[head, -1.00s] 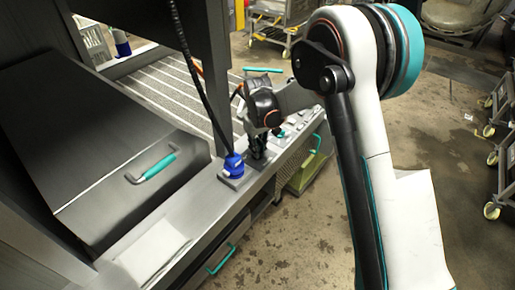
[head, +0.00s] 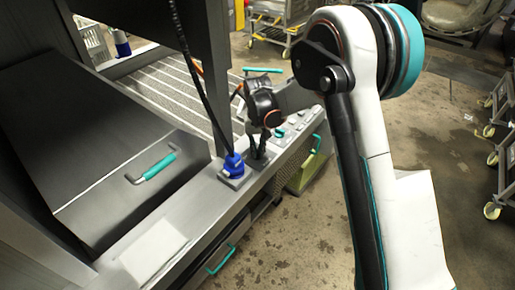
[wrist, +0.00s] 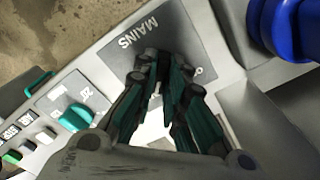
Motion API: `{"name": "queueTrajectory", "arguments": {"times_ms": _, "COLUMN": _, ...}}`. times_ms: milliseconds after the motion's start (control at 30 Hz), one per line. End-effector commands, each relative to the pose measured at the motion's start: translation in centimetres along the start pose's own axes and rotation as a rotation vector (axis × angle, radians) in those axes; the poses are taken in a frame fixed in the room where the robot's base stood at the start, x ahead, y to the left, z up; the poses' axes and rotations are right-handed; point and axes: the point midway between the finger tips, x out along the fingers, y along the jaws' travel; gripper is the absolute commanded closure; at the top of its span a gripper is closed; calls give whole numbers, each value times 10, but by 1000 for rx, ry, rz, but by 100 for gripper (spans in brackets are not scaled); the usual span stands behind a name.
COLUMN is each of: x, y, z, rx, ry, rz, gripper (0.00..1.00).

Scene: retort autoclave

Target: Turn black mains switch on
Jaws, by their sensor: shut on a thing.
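The grey plate marked MAINS (wrist: 133,34) sits on the control ledge in the wrist view, with a small "O" mark at its right. My gripper (wrist: 168,82) is right over this plate, its dark, teal-lined fingers closed around the switch position. The black mains switch is mostly hidden between the fingers, so its handle angle cannot be read. In the head view my gripper (head: 258,152) points down onto the ledge, just right of a blue plug.
The blue plug (head: 233,164) with a black cable stands close beside my gripper. A teal knob (wrist: 75,117) and several push buttons (wrist: 22,142) lie along the panel. A steel cover with a teal handle (head: 153,168) is at left.

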Motion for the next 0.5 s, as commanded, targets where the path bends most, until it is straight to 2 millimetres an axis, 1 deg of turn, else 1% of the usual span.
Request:
{"name": "queueTrajectory", "arguments": {"times_ms": 267, "x": -1, "y": 0, "z": -1, "rx": 1, "ry": 2, "rz": -1, "gripper": 100}}
{"name": "queueTrajectory", "arguments": {"times_ms": 300, "x": -1, "y": 0, "z": -1, "rx": 1, "ry": 2, "rz": -1, "gripper": 79}}
{"name": "queueTrajectory", "arguments": {"times_ms": 333, "x": -1, "y": 0, "z": -1, "rx": 1, "ry": 2, "rz": -1, "gripper": 73}}
{"name": "queueTrajectory", "arguments": {"times_ms": 367, "x": -1, "y": 0, "z": -1, "rx": 1, "ry": 2, "rz": -1, "gripper": 68}}
{"name": "queueTrajectory", "arguments": {"times_ms": 500, "x": 0, "y": 0, "z": 0, "rx": 0, "ry": 1, "rz": 0, "gripper": 68}}
